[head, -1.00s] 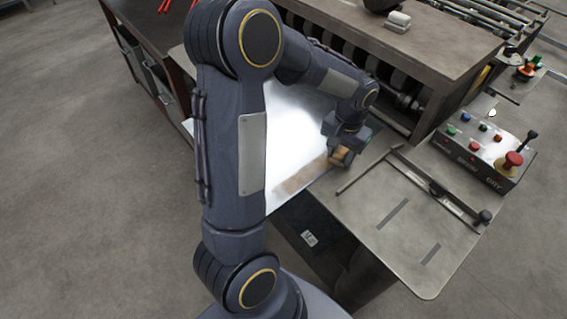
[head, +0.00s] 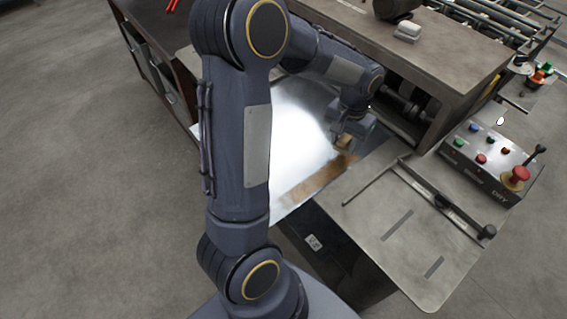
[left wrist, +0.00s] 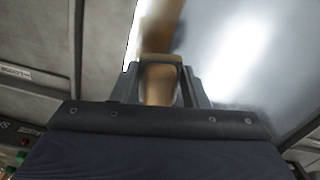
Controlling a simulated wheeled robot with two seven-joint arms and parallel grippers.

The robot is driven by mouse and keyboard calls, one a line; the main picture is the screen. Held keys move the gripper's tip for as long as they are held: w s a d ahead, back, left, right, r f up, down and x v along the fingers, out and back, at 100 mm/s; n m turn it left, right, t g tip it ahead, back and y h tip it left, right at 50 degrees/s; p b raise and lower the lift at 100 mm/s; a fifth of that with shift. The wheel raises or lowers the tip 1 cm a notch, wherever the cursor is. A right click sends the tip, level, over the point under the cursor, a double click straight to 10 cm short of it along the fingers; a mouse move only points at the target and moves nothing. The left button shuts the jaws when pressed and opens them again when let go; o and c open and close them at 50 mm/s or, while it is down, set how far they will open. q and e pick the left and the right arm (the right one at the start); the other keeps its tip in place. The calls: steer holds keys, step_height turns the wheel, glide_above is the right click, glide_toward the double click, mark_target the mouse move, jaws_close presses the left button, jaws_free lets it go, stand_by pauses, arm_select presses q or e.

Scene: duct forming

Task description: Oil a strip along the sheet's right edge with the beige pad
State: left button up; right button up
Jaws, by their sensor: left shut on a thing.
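The shiny metal sheet (head: 300,135) lies on the work surface, partly hidden behind my left arm. A brownish oiled strip (head: 318,180) runs along its right edge, from near my arm up toward the machine. My left gripper (head: 346,139) is shut on the beige pad (head: 343,142), over the far end of the strip. In the left wrist view the pad (left wrist: 160,84) sits between the fingers, with the brown strip (left wrist: 160,30) ahead of it. Whether the pad touches the sheet is unclear. My right gripper is not in view.
A grey side table (head: 400,225) with a guide bar and slots adjoins the sheet on the right. A control box (head: 492,160) with coloured buttons stands at its far right. The machine housing (head: 430,60) with rollers stands just beyond the gripper. A pale block (head: 407,30) lies on top.

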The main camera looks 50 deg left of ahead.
mark_target(344, 139)
arm_select(q)
steer(key=shift+a+r+p, duration=0.15)
steer(key=shift+r+p, duration=0.4)
steer(key=shift+r, duration=0.4)
steer(key=shift+r+p, duration=0.85)
steer(key=shift+r, duration=0.35)
